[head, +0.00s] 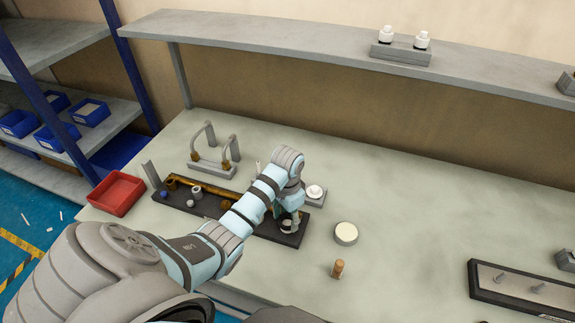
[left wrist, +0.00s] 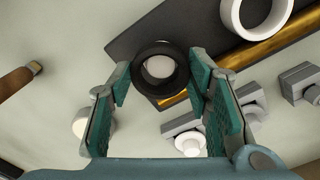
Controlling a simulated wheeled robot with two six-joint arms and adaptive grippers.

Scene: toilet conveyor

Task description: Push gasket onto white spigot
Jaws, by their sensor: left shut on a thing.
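My left gripper (head: 290,222) is low over the right end of the black board (head: 265,232). In the left wrist view, its teal pads (left wrist: 162,85) are shut on a black ring, the gasket (left wrist: 141,66). A round white top (left wrist: 158,67), apparently the white spigot, shows through the ring's opening. I cannot tell whether the ring is around it or above it. In the head view the gripper largely hides the gasket. A white knob on a grey block (head: 314,191) stands just right of the gripper. My right gripper is not in view.
A red bin (head: 117,193) stands at the table's left. A grey stand with two curved pipes (head: 213,165) is behind the board. A round cream-topped piece (head: 346,233) and a small brown piece (head: 337,268) are to the right. The table's right-centre is clear.

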